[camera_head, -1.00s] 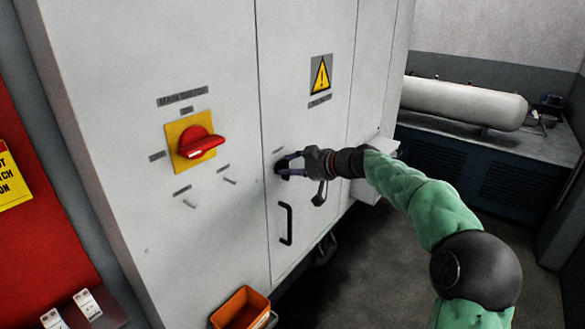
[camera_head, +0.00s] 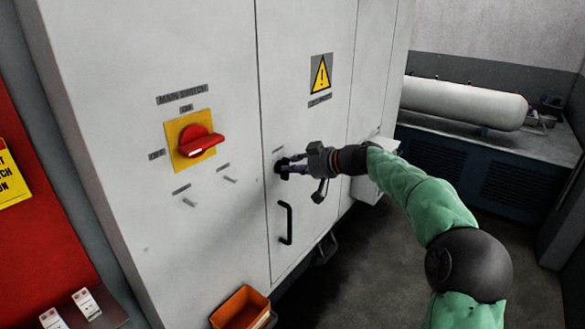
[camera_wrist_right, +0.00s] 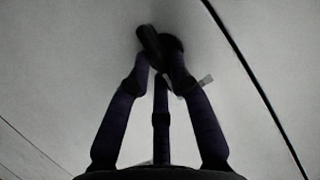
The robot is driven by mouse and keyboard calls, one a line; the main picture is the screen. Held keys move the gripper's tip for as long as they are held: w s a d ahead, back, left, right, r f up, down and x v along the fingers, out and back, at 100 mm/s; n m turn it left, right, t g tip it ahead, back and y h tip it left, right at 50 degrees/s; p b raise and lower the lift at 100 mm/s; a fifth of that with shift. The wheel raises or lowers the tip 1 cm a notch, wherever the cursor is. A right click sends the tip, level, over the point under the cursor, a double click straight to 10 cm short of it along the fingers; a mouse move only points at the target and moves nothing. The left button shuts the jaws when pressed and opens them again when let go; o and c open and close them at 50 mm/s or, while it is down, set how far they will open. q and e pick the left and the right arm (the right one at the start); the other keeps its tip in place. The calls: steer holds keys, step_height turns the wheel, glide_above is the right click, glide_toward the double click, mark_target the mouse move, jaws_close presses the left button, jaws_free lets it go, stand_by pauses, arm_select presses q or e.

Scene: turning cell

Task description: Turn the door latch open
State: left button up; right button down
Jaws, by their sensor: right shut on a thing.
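The door latch is a small black knob (camera_head: 278,166) on the grey cabinet door (camera_head: 300,110), above the black door handle (camera_head: 286,224). My right gripper (camera_head: 285,168) comes in from the right and is shut on the latch, hiding part of it. In the right wrist view the dark latch (camera_wrist_right: 150,44) stands out from the door as a slanted bar in front of a round base. The fingertips (camera_wrist_right: 163,72) of my right gripper close around it from both sides. My left gripper is not in view.
A red main switch (camera_head: 200,141) on a yellow plate sits left of the latch, with two small pegs below it. An orange bin (camera_head: 240,306) is at the cabinet's foot. A white tank (camera_head: 465,104) lies on a bench at the right. Floor beside the cabinet looks clear.

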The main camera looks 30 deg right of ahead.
steer(key=shift+w+d+f+m+y+p, duration=0.15)
steer(key=shift+f+m+y+p, duration=0.15)
steer(key=shift+m+y, duration=1.25)
steer(key=shift+s+d+f+m+y+p, duration=0.15)
steer(key=shift+f+m+y, duration=0.35)
steer(key=shift+m, duration=1.95)
steer(key=shift+w+d+f+m+y+p, duration=0.15)
steer(key=shift+m+y+p, duration=0.15)
steer(key=shift+m+y, duration=1.3)
steer(key=shift+m+t+h, duration=0.3)
steer(key=shift+m+h, duration=0.05)
steer(key=shift+m, duration=0.25)
steer(key=c, duration=1.1)
jaws_free()
steer(key=v, duration=1.2)
